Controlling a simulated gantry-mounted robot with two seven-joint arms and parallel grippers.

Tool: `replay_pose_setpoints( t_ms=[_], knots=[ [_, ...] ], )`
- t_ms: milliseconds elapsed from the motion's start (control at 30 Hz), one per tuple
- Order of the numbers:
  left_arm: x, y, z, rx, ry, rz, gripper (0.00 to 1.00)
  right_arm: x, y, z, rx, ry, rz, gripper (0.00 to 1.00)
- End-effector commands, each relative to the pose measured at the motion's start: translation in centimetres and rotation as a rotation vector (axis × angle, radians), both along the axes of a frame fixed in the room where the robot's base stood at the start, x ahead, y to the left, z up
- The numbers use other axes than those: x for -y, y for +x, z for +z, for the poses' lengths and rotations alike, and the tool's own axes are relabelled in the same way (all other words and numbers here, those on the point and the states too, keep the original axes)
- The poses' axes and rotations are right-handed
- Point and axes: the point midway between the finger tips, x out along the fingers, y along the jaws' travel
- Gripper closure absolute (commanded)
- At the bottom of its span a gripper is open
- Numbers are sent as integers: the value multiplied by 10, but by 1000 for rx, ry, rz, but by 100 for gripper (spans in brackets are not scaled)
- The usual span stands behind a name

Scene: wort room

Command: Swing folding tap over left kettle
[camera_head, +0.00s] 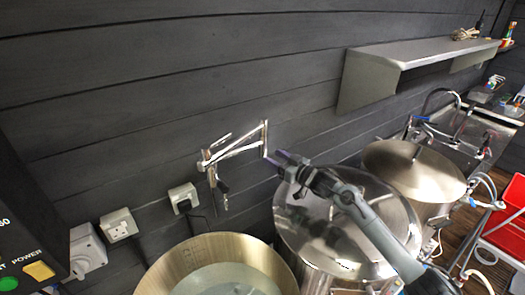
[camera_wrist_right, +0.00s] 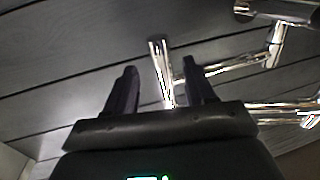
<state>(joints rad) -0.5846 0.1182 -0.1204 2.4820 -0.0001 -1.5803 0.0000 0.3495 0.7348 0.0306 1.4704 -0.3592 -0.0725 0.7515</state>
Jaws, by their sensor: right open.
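The chrome folding tap (camera_head: 236,152) is fixed to the dark plank wall, its jointed arm folded out to the right, with a short upright end piece. The open left kettle (camera_head: 158,268) stands below, with pale liquid inside. My right gripper (camera_head: 279,163) is open, just right of the tap's end piece. In the right wrist view my right gripper (camera_wrist_right: 161,88) has its two dark fingers apart, and the tap's upright end piece (camera_wrist_right: 160,62) shows between them; I cannot tell whether they touch. My left gripper is not in view.
A lidded steel kettle (camera_head: 318,245) stands under my right arm, and another lidded kettle (camera_head: 415,170) is farther right. A steel wall shelf (camera_head: 420,55) is above. Sockets (camera_head: 120,226) are on the wall at left. A red step stool (camera_head: 505,225) stands at far right.

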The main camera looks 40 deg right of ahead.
Motion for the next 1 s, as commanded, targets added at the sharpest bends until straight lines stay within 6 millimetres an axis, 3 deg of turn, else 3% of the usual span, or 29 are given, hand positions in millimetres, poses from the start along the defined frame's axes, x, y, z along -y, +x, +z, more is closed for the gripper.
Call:
replay_pose_setpoints(
  t_ms=[200,400,900,1000],
  knots=[
    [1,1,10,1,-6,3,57,-5,33,3,1,1,0,46],
    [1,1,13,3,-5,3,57,-7,52,1,1,1,1,46],
    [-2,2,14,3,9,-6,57,-9,61,0,-1,-2,0,46],
    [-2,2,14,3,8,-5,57,-9,60,0,-1,-2,0,61]
  ],
)
